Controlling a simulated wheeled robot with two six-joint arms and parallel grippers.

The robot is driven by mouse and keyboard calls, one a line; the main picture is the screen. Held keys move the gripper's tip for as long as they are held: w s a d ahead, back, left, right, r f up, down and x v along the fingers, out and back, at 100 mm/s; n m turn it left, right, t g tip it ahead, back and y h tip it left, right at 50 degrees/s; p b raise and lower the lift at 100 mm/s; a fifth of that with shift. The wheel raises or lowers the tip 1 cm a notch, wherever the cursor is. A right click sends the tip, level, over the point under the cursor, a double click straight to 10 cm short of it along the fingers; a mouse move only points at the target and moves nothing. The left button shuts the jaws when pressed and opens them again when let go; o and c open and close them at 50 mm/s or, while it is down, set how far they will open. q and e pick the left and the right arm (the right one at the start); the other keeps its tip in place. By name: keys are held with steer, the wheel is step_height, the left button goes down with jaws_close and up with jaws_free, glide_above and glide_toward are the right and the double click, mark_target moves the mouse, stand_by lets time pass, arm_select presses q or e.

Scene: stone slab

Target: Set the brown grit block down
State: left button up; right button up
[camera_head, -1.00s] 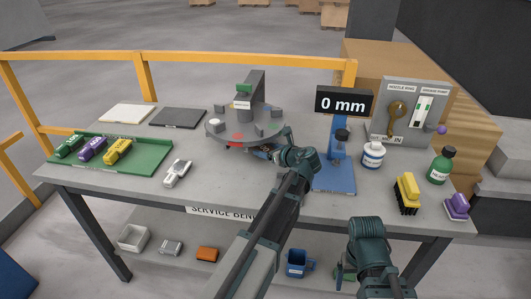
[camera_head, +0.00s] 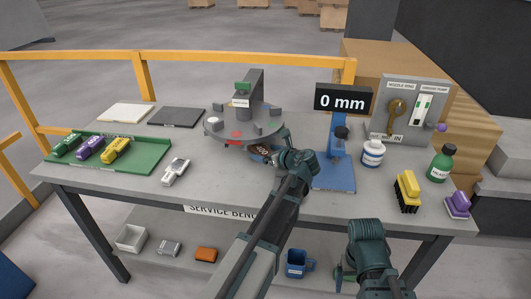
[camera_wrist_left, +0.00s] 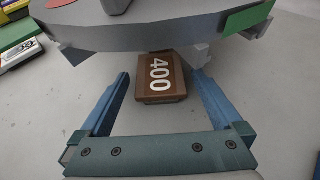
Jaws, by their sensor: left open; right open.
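The brown grit block (camera_wrist_left: 161,77), marked 400, lies on the grey bench top in the left wrist view, partly under the rim of the round turntable (camera_wrist_left: 150,32). My left gripper (camera_wrist_left: 160,85) is open, its blue fingers on either side of the block with gaps between. In the head view the block (camera_head: 263,149) shows small beside my left gripper (camera_head: 270,151), just in front of the turntable (camera_head: 240,133). My right arm (camera_head: 368,250) is low at the front of the bench; its fingertips are hidden.
A green tray (camera_head: 150,158) with green, purple and yellow blocks is at the left. A grey tool (camera_head: 176,171) lies near it. Clear bench lies front left of the turntable.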

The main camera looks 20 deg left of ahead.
arm_select(q)
steer(key=p+v, duration=0.4)
steer(key=v, duration=0.6)
steer(key=shift+s+d+r, duration=0.15)
steer(key=shift+d+r, duration=0.15)
steer(key=shift+s+d+r, duration=0.15)
steer(key=shift+s+d, duration=0.15)
steer(key=shift+d, duration=0.2)
steer(key=shift+d+r+p, duration=0.2)
steer(key=shift+p, duration=0.1)
steer(key=b, duration=0.3)
glide_toward(263, 150)
steer(key=x, duration=0.3)
steer(key=shift+f, duration=0.1)
steer(key=shift+w+a+f, duration=0.1)
steer(key=shift+w+a, duration=0.15)
steer(key=shift+a, duration=0.25)
steer(key=b+x, duration=0.2)
steer(key=x, duration=0.3)
steer(key=shift+a+f, duration=0.1)
steer(key=shift+a, duration=0.05)
